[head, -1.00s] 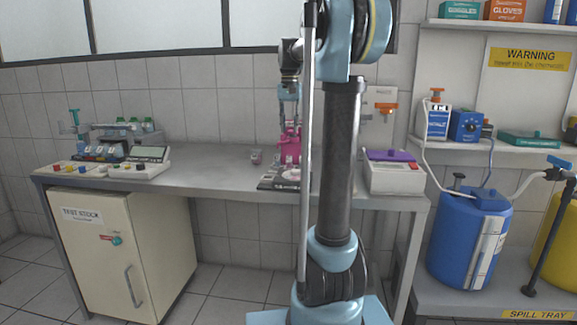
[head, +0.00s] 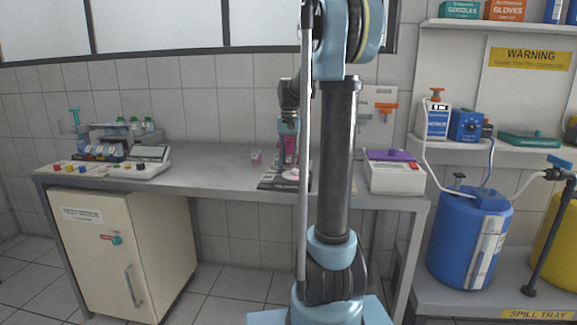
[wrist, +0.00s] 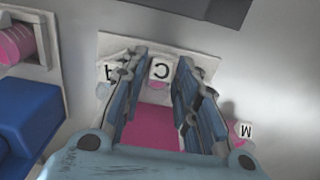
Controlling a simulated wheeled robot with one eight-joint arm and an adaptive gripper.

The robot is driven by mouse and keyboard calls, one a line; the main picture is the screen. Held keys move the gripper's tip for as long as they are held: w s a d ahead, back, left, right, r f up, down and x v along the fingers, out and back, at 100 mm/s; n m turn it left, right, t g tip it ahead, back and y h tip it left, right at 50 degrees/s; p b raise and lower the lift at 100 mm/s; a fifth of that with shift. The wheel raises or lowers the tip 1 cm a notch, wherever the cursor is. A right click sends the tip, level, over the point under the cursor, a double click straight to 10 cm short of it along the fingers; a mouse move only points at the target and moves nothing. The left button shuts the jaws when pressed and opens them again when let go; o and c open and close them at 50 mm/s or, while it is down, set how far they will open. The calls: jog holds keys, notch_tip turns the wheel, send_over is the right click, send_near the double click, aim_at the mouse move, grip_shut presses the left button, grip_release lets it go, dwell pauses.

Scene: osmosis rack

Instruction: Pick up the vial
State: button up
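My gripper (wrist: 162,55) is open, with its two blue fingers spread apart in the wrist view. A white piece marked C (wrist: 161,69) shows between the fingertips, with a small bit of pink under it. A white piece marked A (wrist: 108,72) is by the left finger, partly hidden. A white-topped pink vial marked M (wrist: 243,131) stands right of the right finger. It appears to be the small pink vial on the bench in the head view (head: 256,156). I cannot tell which vial the task means. In the head view my gripper is low over the bench, partly hidden by my arm.
A control panel (head: 100,170) is at the left. The bench between panel and pink vial is clear.

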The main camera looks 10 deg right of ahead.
jog(key=shift+f, duration=0.45)
jog(key=c, duration=0.5)
jog(key=shift+r, duration=0.1)
jog(key=shift+c, duration=0.2)
